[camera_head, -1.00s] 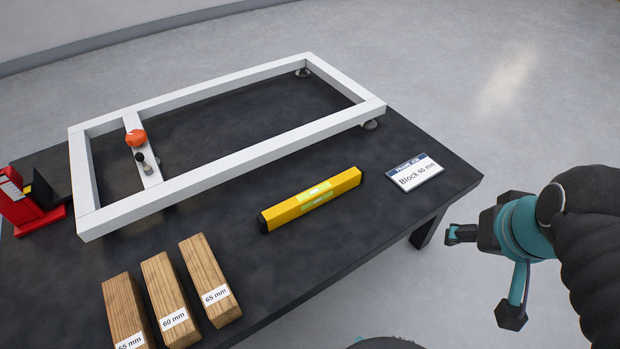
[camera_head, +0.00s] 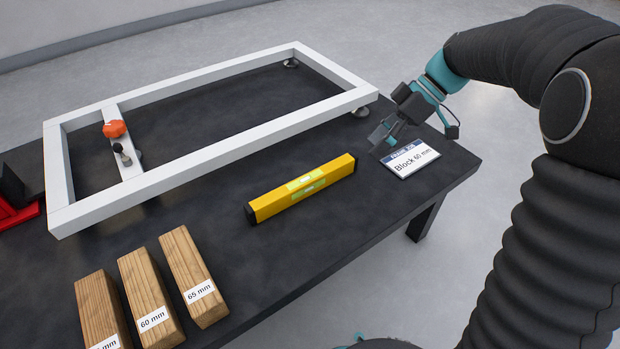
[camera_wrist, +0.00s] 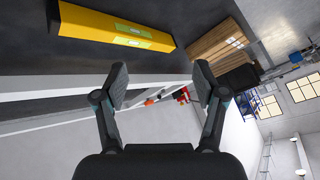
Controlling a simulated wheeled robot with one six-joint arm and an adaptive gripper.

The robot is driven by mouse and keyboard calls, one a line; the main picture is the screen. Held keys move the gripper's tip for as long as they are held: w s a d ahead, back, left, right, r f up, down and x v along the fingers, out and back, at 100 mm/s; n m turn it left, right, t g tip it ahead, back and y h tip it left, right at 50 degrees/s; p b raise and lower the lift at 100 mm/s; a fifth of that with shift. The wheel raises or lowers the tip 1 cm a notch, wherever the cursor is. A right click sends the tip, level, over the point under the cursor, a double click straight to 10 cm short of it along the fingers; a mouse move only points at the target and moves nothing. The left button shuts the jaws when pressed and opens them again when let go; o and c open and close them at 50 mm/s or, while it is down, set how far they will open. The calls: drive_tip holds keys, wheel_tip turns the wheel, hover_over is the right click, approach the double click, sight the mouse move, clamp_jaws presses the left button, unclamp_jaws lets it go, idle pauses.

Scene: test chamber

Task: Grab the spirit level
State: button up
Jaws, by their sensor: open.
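The yellow spirit level (camera_head: 302,189) lies on the dark table, between the white frame and the front edge. It has black ends and pale green vial windows. My gripper (camera_head: 384,143) is over the table near the frame's right corner, to the right of and behind the spirit level, apart from it. In the wrist view the spirit level (camera_wrist: 115,28) shows at the upper left, beyond the fingers. My gripper (camera_wrist: 160,92) is open there, with nothing between its fingertips.
A white rectangular frame (camera_head: 215,157) with an orange knob (camera_head: 114,129) fills the back of the table. A sign reading "Block 60 mm" (camera_head: 412,159) is close to my gripper. Labelled wooden blocks (camera_head: 188,272) lie at the front left. A red object (camera_head: 18,214) is at the left edge.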

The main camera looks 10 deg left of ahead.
sight(306, 179)
drive_tip(key=w+a+f+n+g+y+b, duration=0.2)
drive_tip(key=w+a+f+n+g+y, duration=0.15)
drive_tip(key=w+a+f+n, duration=0.4)
drive_tip(key=shift+h, duration=0.35)
drive_tip(key=x, duration=0.4)
drive_tip(key=d+x, duration=0.1)
drive_tip(key=x, duration=0.4)
drive_tip(key=f+b+x, duration=0.1)
drive_tip(key=x, duration=0.3)
drive_tip(key=shift+s+f, duration=0.2)
drive_tip(key=shift+s, duration=0.25)
clamp_jaws()
